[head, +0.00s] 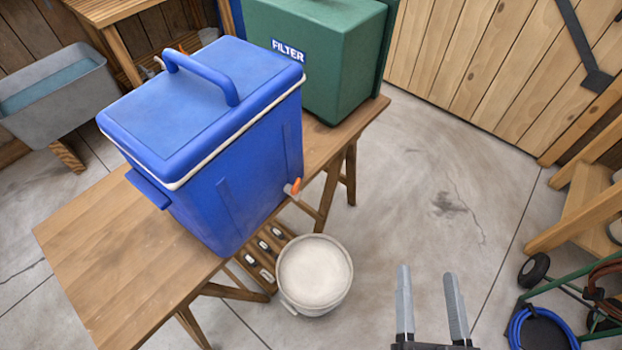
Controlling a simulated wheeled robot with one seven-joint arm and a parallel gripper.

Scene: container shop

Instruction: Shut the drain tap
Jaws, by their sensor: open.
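The drain tap (294,187) is a small fitting with an orange handle, low on the right side of a blue cooler (240,165). The cooler stands on a wooden table with its lid down. The tap is small here, and I cannot tell whether it is open or shut. My gripper (429,290) is at the bottom of the head view, right of and below the tap in the picture. Its two grey fingers are apart with nothing between them, and it touches nothing that I can see.
A pale bucket (317,275) stands on the floor below the tap. The wooden table (90,265) holds the cooler and a green filter box (320,75). A grey tub (55,95) is at left. A wheeled cart with a blue hose (540,316) is at lower right. Open floor lies between.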

